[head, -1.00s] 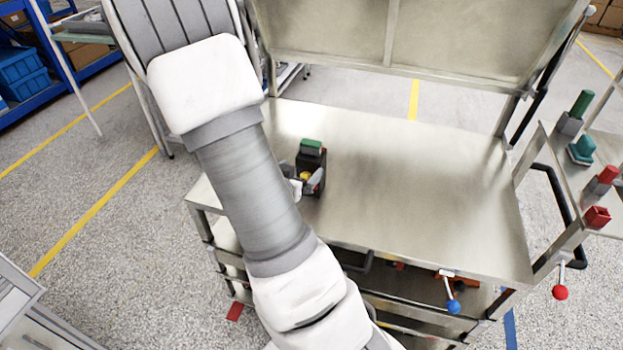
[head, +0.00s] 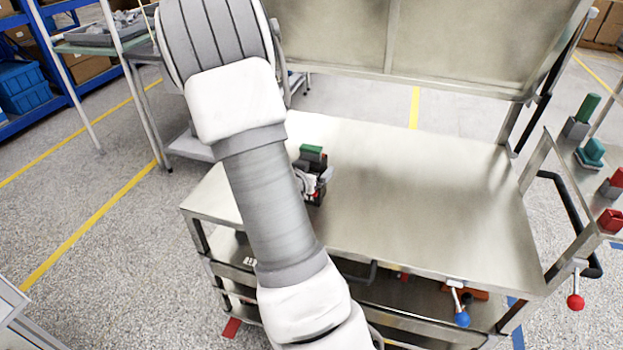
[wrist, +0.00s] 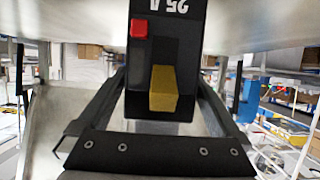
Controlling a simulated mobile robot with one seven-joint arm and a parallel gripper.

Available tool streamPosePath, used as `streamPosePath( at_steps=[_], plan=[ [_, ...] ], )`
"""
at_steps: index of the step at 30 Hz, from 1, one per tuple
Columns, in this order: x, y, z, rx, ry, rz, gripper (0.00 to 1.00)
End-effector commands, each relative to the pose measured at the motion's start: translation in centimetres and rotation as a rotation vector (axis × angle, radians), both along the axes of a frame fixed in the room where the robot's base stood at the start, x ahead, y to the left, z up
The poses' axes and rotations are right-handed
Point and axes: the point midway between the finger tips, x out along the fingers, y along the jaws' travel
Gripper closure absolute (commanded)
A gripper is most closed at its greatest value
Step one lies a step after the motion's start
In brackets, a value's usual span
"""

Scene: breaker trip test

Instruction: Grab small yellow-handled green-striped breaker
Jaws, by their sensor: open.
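The breaker (head: 313,160) stands on the metal cart's top, black with a green stripe on top in the head view. In the wrist view the black breaker (wrist: 185,60) fills the upper middle, with a yellow handle (wrist: 163,88), a red button and the marking "25 A" seen upside down. My gripper (wrist: 150,95) is open, its two fingers on either side of the breaker's lower part; whether they touch it I cannot tell. In the head view my arm partly hides the gripper and the breaker's left side.
The cart top (head: 430,200) is bare to the right of the breaker, with an upright metal panel (head: 450,45) at its back. A side shelf at right holds several coloured parts (head: 590,150). Levers with blue and red knobs (head: 575,301) stick out at the front right.

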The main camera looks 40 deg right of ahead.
Motion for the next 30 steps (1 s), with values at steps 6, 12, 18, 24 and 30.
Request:
streamPosePath(
  at_steps=[6, 12, 18, 24, 30],
  plan=[
    [0.04, -0.03, 0.02, 0.000, 0.000, 0.001, 0.02],
    [0.03, -0.02, 0.03, 0.000, 0.000, 0.000, 0.38],
    [0.03, -0.01, 0.03, 0.000, 0.000, 0.000, 0.74],
    [0.02, 0.00, 0.04, 0.000, 0.000, 0.000, 1.00],
    [0.07, -0.06, 0.18, -0.003, -0.004, 0.000, 1.00]
  ],
)
